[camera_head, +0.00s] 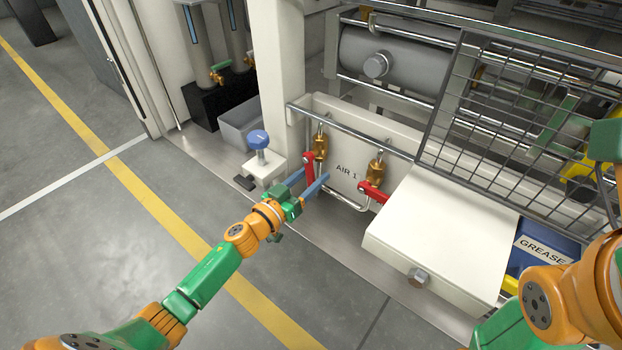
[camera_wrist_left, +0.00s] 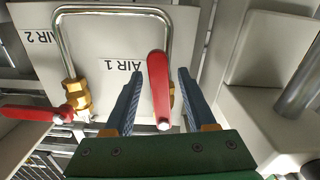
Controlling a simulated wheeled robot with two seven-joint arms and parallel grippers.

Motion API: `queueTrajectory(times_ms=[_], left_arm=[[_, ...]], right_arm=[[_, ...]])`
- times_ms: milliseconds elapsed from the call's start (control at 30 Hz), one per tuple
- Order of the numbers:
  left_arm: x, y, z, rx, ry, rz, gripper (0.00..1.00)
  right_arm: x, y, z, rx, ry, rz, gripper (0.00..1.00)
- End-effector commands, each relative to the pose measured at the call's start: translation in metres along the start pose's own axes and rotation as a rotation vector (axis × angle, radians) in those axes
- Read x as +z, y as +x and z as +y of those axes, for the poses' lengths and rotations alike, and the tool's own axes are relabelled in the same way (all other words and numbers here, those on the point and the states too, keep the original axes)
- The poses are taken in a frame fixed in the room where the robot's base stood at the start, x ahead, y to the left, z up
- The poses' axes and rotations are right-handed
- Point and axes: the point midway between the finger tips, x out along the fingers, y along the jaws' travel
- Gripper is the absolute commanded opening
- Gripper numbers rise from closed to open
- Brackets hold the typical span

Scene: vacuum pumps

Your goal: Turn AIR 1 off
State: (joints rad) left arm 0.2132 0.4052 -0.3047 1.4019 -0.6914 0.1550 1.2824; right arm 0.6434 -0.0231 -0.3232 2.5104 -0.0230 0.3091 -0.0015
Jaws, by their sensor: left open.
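The AIR 1 valve has a brass body (camera_head: 320,145) and a red lever (camera_head: 308,168), left of the "AIR 1" label (camera_head: 346,172) on the pale panel. My left gripper (camera_head: 313,177) is open at this valve. In the left wrist view the red lever (camera_wrist_left: 159,88) lies lengthwise between the two blue fingers (camera_wrist_left: 158,76), with gaps on both sides. It is nearer the right finger. A second brass valve (camera_head: 376,172) has a red lever (camera_head: 372,192); in the wrist view its lever (camera_wrist_left: 32,113) points sideways, near the "AIR 2" label (camera_wrist_left: 42,37).
A blue knob (camera_head: 258,140) on a pale block stands left of the valve. A pale box (camera_head: 440,235) is close on the right, beside a blue GREASE container (camera_head: 545,248). A wire mesh guard (camera_head: 520,105) is behind. Floor at left is clear. My right arm shows at the right edge.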

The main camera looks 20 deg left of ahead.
Motion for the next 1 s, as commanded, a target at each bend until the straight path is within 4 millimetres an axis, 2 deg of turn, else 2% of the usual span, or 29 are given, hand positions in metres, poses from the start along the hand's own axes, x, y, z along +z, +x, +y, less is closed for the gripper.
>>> queueTrajectory(times_ms=[67, 200, 267, 1000], left_arm=[[-0.0004, -0.0001, 0.0001, 0.0, 0.0, 0.0, 0.54], [-0.0003, -0.0003, 0.0001, 0.0, 0.0, 0.0, 0.16], [-0.0003, -0.0003, 0.0001, 0.0, 0.0, 0.0, 0.0], [-0.0003, -0.0003, 0.0001, 0.0, -0.001, 0.001, 0.0]], right_arm=[[0.0002, 0.0004, 0.0001, 0.0, 0.0, 0.0, 0.5], [0.0004, 0.0003, 0.0002, 0.0, 0.0, -0.001, 0.5], [0.0004, 0.0003, 0.0002, 0.0, 0.0, -0.001, 0.5], [0.0003, 0.0001, 0.0001, 0.0, 0.0, -0.001, 0.5]])
